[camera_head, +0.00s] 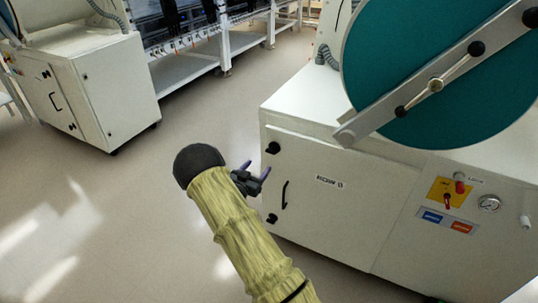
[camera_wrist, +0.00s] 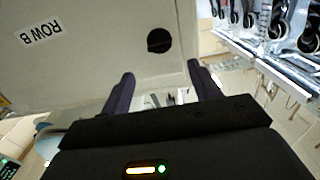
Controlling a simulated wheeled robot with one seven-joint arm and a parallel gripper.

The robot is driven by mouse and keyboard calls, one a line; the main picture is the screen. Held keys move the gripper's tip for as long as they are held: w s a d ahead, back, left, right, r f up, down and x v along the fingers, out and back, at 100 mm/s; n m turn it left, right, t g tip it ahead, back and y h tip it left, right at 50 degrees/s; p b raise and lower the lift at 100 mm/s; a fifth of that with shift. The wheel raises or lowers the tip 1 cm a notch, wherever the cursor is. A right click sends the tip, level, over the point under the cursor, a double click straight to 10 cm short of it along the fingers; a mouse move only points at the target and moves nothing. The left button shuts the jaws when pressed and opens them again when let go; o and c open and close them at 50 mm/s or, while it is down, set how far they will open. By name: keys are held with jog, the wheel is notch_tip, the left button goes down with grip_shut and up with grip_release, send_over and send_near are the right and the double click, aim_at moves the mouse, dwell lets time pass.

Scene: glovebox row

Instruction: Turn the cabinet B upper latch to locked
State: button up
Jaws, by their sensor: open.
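The white cabinet (camera_head: 335,196) with a "B" label stands at the right in the head view. Its upper latch (camera_head: 273,148) is a round black knob near the door's upper left corner. In the wrist view the door is upside down and the upper latch (camera_wrist: 159,40) lies beyond and roughly between my fingertips, apart from them. Its turn angle is hard to read. My gripper (camera_head: 255,169) is open and empty, left of the door and slightly below the upper latch in the head view. Both dark fingers (camera_wrist: 161,72) show in the wrist view.
A black handle (camera_head: 284,194) and a lower black latch (camera_head: 271,219) are on the same door. A large teal round port cover (camera_head: 430,65) with a bar leans over the cabinet. A second white cabinet (camera_head: 85,95) stands at left. The floor between is clear.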

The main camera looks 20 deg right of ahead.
aim_at(270, 152)
jog(key=b+x, duration=0.1)
jog(key=x, duration=0.9)
jog(key=c, duration=1)
